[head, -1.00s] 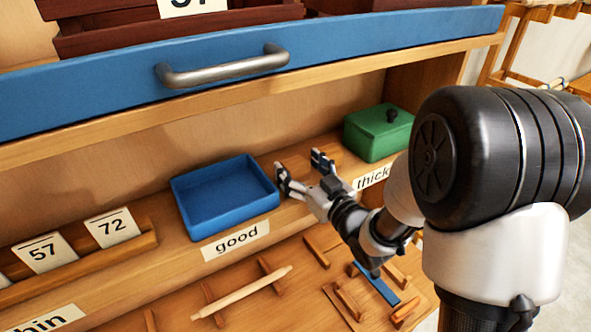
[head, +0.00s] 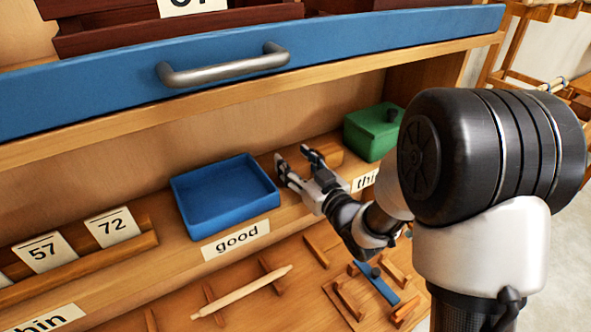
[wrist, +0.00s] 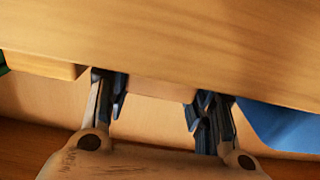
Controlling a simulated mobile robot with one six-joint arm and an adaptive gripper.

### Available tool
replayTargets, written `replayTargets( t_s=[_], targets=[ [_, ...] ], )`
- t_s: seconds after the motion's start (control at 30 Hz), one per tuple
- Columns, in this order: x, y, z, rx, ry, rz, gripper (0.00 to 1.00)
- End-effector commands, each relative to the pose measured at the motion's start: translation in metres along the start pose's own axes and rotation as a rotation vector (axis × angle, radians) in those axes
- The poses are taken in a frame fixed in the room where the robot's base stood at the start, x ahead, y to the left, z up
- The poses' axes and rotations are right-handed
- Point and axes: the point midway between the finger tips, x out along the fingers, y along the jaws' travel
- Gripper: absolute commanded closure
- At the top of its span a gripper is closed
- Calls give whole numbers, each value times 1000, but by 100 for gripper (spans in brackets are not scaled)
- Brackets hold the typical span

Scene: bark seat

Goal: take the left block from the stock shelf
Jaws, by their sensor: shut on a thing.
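My gripper (head: 296,166) is at the stock shelf (wrist: 165,35), between the blue tray and the green box. In the wrist view its two dark fingers (wrist: 157,100) stand on either side of a pale wooden block (wrist: 155,90), the left one, and are shut on it. Most of this block is hidden by the fingers and the shelf wood. A second wooden block (head: 332,156) shows just right of the gripper; it also appears at the left of the wrist view (wrist: 40,64). I cannot tell whether the held block still touches the shelf.
The blue tray (head: 205,222) labelled "good" is close on the left. The green lidded box (head: 370,138) is on the right. A blue drawer front with a metal handle (head: 225,68) overhangs above. Below are wooden pegs and a spindle (head: 242,292).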

Motion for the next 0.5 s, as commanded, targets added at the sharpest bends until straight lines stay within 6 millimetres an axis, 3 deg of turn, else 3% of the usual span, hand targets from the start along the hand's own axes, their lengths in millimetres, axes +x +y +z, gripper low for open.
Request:
replayTargets(
  t_s=[0.17,0.5],
  targets=[
    [0,0,0,0,1,0,76],
    [0,0,-7,-1,2,0,76]
  ],
)
